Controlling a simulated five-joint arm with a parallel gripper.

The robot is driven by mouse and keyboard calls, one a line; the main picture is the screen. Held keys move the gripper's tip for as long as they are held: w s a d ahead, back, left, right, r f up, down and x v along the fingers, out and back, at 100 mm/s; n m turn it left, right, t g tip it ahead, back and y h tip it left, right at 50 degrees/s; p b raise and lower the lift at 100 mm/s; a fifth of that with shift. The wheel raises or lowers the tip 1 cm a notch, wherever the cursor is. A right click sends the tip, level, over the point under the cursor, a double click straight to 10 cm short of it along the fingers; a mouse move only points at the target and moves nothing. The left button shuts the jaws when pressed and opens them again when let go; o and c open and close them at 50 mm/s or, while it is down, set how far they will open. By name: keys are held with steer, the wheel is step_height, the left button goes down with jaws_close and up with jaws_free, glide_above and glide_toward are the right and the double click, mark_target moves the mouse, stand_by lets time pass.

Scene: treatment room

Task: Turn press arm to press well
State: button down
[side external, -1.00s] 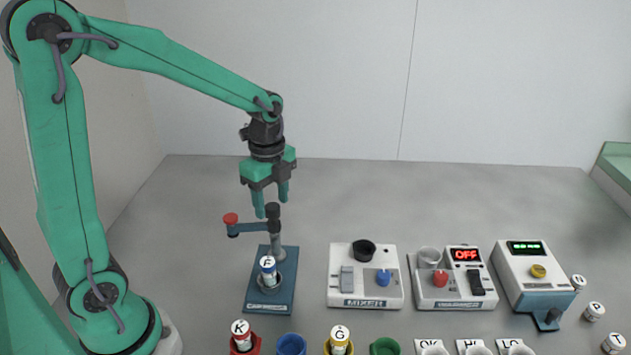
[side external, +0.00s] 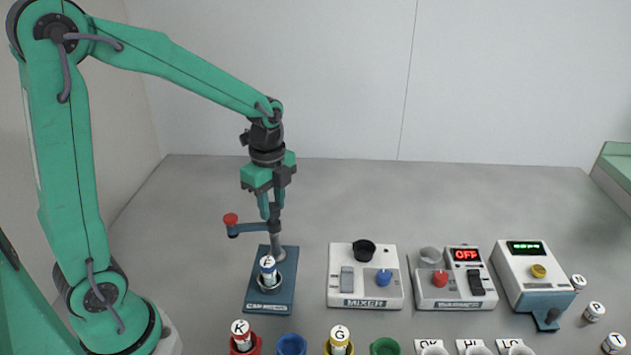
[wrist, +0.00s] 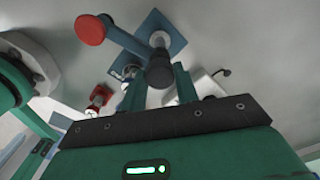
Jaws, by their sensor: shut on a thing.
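The press (side external: 284,295) is a blue base with a grey post. Its blue press arm (side external: 248,229) points left from the post, with a red knob (side external: 230,219) at its free end; it also shows in the wrist view (wrist: 126,41). The arm is not over the press well (side external: 279,283), where a white-capped vial marked F (side external: 268,265) stands upright. My gripper (side external: 270,214) points down and is shut on the dark hub (wrist: 160,72) atop the post, one finger on each side of it. The fingers partly hide the hub in the side view.
To the right stand a mixer (side external: 338,299), a device (side external: 455,300) reading OFF and another device (side external: 522,262) with a green display. Capped vials and coloured holders line the front, including a red one (side external: 245,348). Free table lies behind.

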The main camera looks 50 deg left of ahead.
steer(key=shift+n, duration=0.4)
steer(key=n, duration=1.1)
steer(key=shift+n, duration=0.3)
steer(key=shift+r+n, duration=0.1)
steer(key=shift+n, duration=1.6)
steer(key=c, duration=1.1)
jaws_free()
steer(key=shift+o, duration=0.2)
